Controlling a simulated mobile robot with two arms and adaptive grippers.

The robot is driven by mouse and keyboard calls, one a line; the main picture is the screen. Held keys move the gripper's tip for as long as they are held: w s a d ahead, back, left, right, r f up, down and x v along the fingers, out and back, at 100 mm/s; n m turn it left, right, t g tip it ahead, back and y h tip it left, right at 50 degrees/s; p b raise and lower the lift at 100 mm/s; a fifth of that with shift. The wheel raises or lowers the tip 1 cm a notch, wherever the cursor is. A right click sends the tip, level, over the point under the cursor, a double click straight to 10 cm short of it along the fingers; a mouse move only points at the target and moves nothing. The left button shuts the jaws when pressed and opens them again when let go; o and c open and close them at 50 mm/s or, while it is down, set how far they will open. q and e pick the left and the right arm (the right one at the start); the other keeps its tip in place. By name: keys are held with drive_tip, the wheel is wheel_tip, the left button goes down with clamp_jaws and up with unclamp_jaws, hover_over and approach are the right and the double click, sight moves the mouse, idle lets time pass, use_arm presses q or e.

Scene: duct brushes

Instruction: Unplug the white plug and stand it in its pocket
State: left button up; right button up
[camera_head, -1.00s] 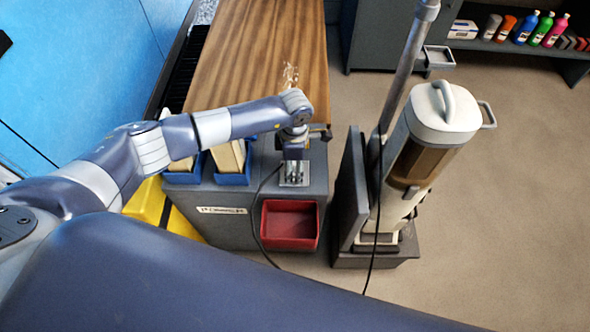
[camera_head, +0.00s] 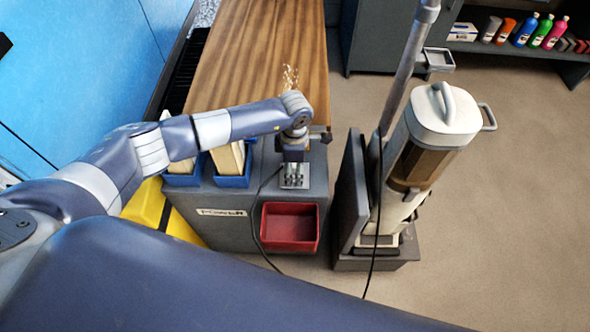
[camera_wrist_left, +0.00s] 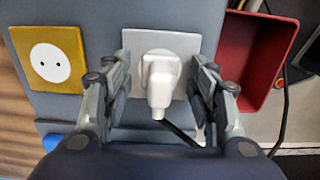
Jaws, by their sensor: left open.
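The white plug (camera_wrist_left: 160,84) sits in a pale socket plate (camera_wrist_left: 194,46) on the grey cabinet face in the left wrist view, with its dark cord running down to the right. My left gripper (camera_wrist_left: 165,95) is open, with one finger on each side of the plug; I cannot tell whether either touches it. In the head view my left gripper (camera_head: 294,172) hangs at the grey cabinet and hides the plug. My right gripper is not in view.
A yellow plate with an empty socket (camera_wrist_left: 50,62) is left of the plug.

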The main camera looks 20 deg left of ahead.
sight(294, 165)
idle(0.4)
use_arm(q)
clamp_jaws()
drive_tip(key=shift+r, duration=0.15)
drive_tip(key=shift+r+p, duration=1.75)
drive_tip(key=shift+r, duration=1.15)
drive_tip(key=shift+r+p, duration=0.35)
drive_tip(key=shift+r, duration=0.2)
drive_tip(key=shift+r+p, duration=0.45)
drive_tip(key=shift+r, duration=0.45)
